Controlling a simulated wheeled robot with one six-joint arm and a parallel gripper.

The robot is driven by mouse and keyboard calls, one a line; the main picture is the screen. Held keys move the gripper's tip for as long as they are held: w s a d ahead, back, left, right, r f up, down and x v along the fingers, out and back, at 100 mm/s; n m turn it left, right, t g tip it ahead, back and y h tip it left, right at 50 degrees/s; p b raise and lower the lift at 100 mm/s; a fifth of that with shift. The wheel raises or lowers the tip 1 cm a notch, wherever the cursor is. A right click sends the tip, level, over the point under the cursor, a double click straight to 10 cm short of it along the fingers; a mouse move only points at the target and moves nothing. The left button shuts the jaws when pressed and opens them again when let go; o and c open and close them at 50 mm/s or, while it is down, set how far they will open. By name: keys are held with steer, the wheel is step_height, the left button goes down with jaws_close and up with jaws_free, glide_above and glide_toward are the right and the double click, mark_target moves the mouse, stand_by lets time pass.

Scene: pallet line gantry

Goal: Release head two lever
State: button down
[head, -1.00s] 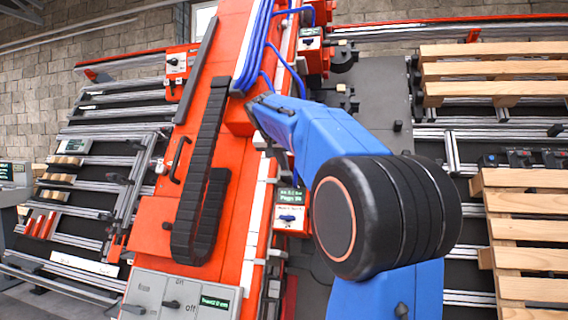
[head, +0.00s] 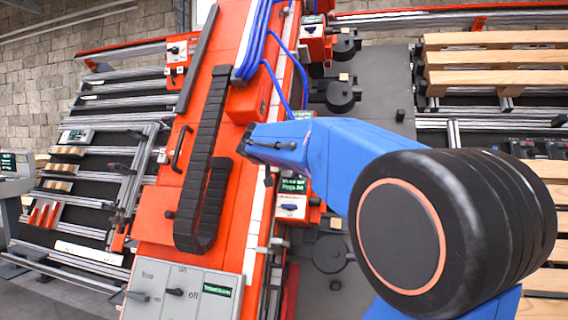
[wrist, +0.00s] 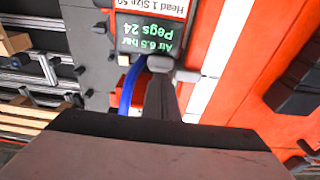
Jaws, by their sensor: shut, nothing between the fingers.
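My gripper (wrist: 174,68) points away from the camera in the wrist view, with its narrow fingers shut and empty. Just beyond the tips, upside down, is a head unit's green-lettered display (wrist: 150,35) reading "Air 6.5 bar, Pegs 24", with a label reading "Head 1 Size 50". Another unit (head: 313,35) with a lever is at the top, and one between is mostly hidden by my blue arm. I cannot tell which is head two.
Blue hoses (head: 262,50) run down the orange gantry beam. A black cable chain (head: 205,170) and a grey switch panel (head: 185,290) are on its left. Wooden pallets (head: 500,60) stand at right. Metal rails (head: 110,100) are at left.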

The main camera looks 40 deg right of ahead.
steer(key=shift+s+a+f, duration=0.15)
steer(key=shift+f, duration=1.15)
steer(key=s+a+r, duration=0.6)
steer(key=a+r, duration=0.2)
steer(key=shift+a+f, duration=0.1)
stand_by(0.6)
